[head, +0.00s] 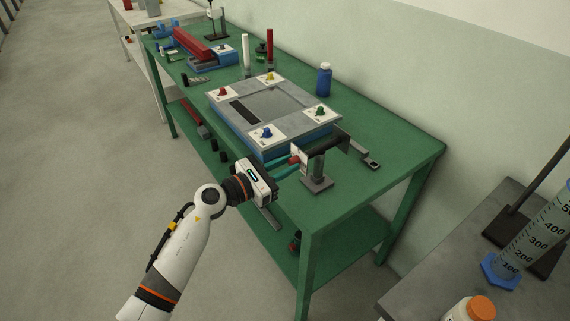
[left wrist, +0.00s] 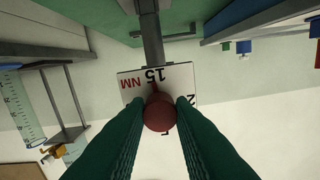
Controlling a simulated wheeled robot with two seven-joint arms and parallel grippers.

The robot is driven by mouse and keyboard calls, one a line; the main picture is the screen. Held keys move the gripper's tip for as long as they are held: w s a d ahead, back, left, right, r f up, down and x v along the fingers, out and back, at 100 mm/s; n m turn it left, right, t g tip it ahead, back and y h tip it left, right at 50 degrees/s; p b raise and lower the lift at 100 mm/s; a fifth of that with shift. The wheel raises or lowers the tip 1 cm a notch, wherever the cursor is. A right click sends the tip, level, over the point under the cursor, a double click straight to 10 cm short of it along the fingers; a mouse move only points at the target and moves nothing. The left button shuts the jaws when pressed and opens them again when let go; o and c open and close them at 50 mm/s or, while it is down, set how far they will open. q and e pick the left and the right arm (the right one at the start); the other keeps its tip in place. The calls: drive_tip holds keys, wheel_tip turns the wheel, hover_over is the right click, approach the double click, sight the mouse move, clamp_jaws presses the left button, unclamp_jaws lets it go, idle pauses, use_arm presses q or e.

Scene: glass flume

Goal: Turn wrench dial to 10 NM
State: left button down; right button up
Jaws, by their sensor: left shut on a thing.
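The wrench (head: 328,144) is a dark bar held on a grey stand (head: 317,182) at the near end of the green bench. Its white dial plate (head: 303,153) faces my left gripper (head: 284,168). In the left wrist view the dial plate (left wrist: 133,84) shows NM and 15 upside down, plus part of another number at right. A red pointer runs from the red knob (left wrist: 158,112) toward the 15. The green fingers of my left gripper (left wrist: 159,116) are shut on the knob from both sides and hide much of the lower dial. My right gripper is not in view.
A blue-sided panel (head: 229,104) with coloured knobs lies behind the wrench on the green bench (head: 390,150). A blue bottle (head: 323,80) stands beyond it. At right, a grey table holds a graduated cylinder (head: 535,240) and an orange-capped bottle (head: 472,309).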

use_arm(q)
drive_tip(key=n+p, duration=0.2)
drive_tip(key=n, duration=0.2)
drive_tip(key=shift+r, duration=0.15)
drive_tip(key=n+p, duration=0.2)
drive_tip(key=n, duration=0.2)
drive_tip(key=shift+n, duration=0.4)
drive_tip(key=n+p, duration=0.2)
drive_tip(key=n, duration=0.2)
drive_tip(key=shift+n, duration=0.3)
drive_tip(key=shift+n+p, duration=0.85)
drive_tip(key=shift+n, duration=0.65)
drive_tip(key=c, duration=1.2)
unclamp_jaws()
drive_tip(key=shift+c, duration=0.2)
